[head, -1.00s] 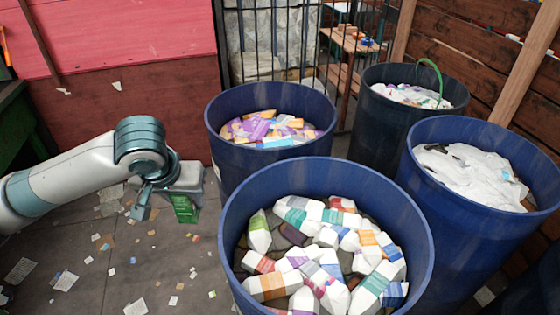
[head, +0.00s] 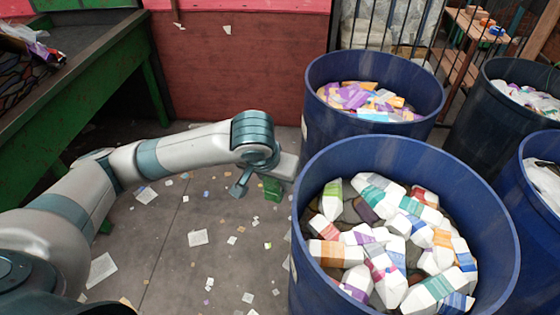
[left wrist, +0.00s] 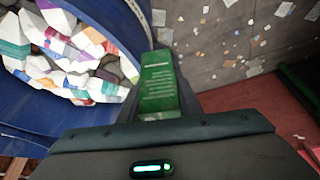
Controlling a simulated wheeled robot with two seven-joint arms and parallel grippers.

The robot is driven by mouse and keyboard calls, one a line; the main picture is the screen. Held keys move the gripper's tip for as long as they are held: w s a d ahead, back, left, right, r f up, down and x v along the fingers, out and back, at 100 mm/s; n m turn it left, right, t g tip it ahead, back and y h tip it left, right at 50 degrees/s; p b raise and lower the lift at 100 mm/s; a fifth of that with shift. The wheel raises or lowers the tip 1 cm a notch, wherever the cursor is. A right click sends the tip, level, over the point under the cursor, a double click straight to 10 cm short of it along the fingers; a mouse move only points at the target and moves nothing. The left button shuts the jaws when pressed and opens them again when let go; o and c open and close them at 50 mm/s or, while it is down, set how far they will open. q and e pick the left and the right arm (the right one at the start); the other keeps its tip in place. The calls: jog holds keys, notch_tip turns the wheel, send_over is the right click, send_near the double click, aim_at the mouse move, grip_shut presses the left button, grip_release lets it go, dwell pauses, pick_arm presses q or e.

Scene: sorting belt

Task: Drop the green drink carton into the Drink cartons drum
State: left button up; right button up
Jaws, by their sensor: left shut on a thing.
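The green drink carton (head: 272,188) is in my left gripper (head: 258,186), which hangs left of the near blue drum's rim. In the left wrist view the carton (left wrist: 160,85) shows its green printed face between the fingers. The near blue drum (head: 330,285) holds several white cartons with coloured bands, so it looks like the drink cartons drum; no label is readable. The carton is outside this drum, over the floor beside it. In the left wrist view the drum's rim (left wrist: 128,30) is close left of the carton. My right gripper is not in view.
A second blue drum (head: 318,115) with purple and orange boxes stands behind. A dark drum (head: 480,125) and another blue drum (head: 510,200) stand right. A green-framed belt (head: 110,50) is at left. Litter lies on the open floor (head: 190,265).

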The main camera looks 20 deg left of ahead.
pick_arm(q)
notch_tip(320, 180, down, 8)
jog(key=s+b, duration=0.1)
jog(key=s, duration=0.1)
jog(key=shift+s+a+r, duration=0.15)
jog(key=shift+a, duration=0.1)
